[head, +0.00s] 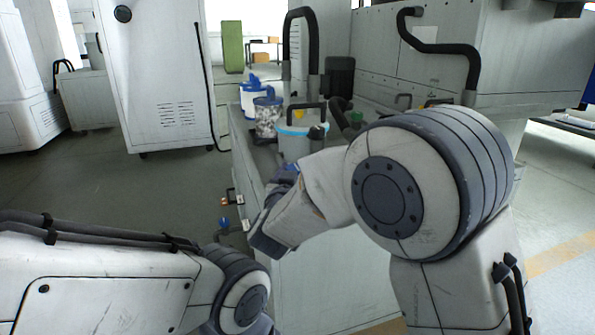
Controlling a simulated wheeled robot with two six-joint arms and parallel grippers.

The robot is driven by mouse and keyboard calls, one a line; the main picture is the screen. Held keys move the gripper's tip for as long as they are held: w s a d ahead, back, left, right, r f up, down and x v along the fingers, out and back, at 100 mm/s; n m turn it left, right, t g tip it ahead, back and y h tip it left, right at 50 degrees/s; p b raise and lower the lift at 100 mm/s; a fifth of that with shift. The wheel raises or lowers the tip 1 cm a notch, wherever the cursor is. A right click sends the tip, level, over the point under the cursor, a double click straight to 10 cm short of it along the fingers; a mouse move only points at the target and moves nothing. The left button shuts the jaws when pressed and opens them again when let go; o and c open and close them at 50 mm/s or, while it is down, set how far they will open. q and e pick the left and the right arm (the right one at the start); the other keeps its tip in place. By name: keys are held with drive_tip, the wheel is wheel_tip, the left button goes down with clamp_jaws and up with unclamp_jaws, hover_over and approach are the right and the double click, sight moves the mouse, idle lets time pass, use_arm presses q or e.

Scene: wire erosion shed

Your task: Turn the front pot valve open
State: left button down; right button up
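Two small valves stick out from the left side of the grey cabinet. The upper valve (229,201) has an orange-brown part, and the lower valve (224,224) has a blue part. Which is the front pot valve, and how either handle is turned, is too small to tell. My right arm reaches across the cabinet from the right. Its dark end (264,236) is just right of the lower valve, with an apparent gap; its fingers cannot be made out. My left arm lies low at the left, and its gripper is out of the picture.
On the cabinet (240,150) stand a pale tub with a blue band (295,145), a clear jar of white pieces (267,118) and a blue-and-white container (254,98). Black hoses rise behind them. The floor (150,195) left of the cabinet is clear.

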drive_tip(key=n+y+b, duration=0.2)
drive_tip(key=y, duration=0.1)
drive_tip(key=n+y+b, duration=0.2)
drive_tip(key=y, duration=0.2)
drive_tip(key=shift+d+f+n+b, duration=0.2)
drive_tip(key=shift+n+b, duration=0.1)
drive_tip(key=n+g+y, duration=0.1)
drive_tip(key=y, duration=0.1)
drive_tip(key=shift+r+n+y, duration=0.1)
drive_tip(key=shift+n+y, duration=0.5)
drive_tip(key=shift+y, duration=0.1)
drive_tip(key=n+g+y+p, duration=0.2)
drive_tip(key=y, duration=0.1)
drive_tip(key=shift+r, duration=0.25)
drive_tip(key=shift+f+n+g+y+p, duration=0.1)
drive_tip(key=shift+n+g+y+p, duration=0.85)
drive_tip(key=shift+p, duration=0.2)
drive_tip(key=o, duration=1.4)
